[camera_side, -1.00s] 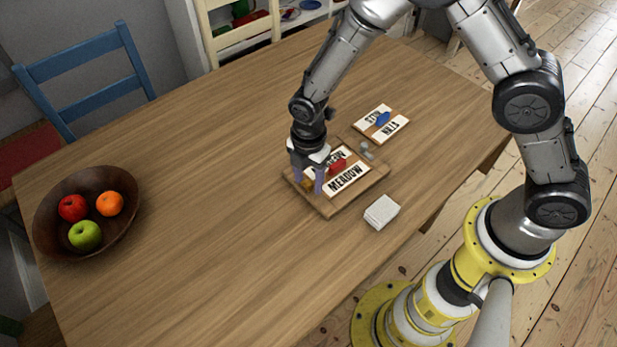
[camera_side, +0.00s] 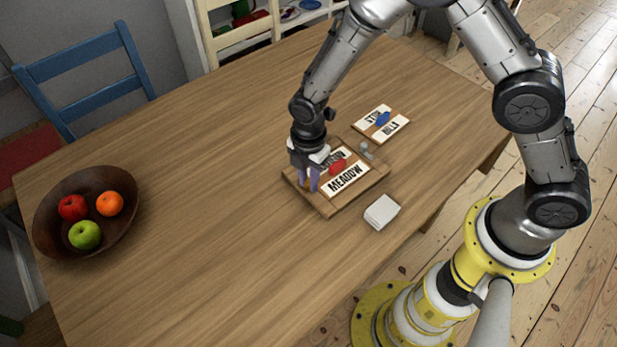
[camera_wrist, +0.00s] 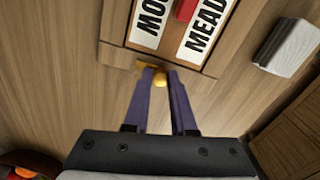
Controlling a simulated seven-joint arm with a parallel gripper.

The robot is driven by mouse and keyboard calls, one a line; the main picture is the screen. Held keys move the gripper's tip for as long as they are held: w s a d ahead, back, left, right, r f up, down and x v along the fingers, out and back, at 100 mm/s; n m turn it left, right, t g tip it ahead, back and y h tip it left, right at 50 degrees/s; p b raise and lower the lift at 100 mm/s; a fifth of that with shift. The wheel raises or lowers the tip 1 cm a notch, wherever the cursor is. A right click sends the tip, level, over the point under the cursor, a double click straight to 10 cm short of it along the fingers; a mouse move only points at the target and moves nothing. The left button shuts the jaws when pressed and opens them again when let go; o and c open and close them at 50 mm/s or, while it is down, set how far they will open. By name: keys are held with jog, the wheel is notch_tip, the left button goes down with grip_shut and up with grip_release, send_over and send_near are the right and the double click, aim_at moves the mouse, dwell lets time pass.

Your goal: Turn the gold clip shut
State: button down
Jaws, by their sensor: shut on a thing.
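The gold clip (camera_wrist: 159,77) is at the near edge of a wooden board (camera_side: 326,207) in the wrist view. My gripper (camera_wrist: 161,74) is over that edge with its two fingers closed on the clip's rounded knob. A flat gold part shows just left of the fingertips. In the side view my gripper (camera_side: 308,187) points down at the board's left corner, and the fingers mostly hide the clip. The board carries white cards, one reading MEADOW (camera_side: 347,178), with a red piece (camera_side: 337,167) between them.
A second board (camera_side: 381,124) with cards and a blue piece lies behind. A grey knob (camera_side: 365,148) stands at the first board's far corner. A white block (camera_side: 381,212) lies to its right. A fruit bowl (camera_side: 126,222) is far left; the table between is clear.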

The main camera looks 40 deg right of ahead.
jog(key=m, duration=1.3)
jog(key=shift+r+m, duration=0.1)
jog(key=shift+m, duration=2.2)
jog(key=shift+w, duration=0.1)
jog(key=c, duration=0.7)
grip_release()
jog(key=shift+c, duration=0.2)
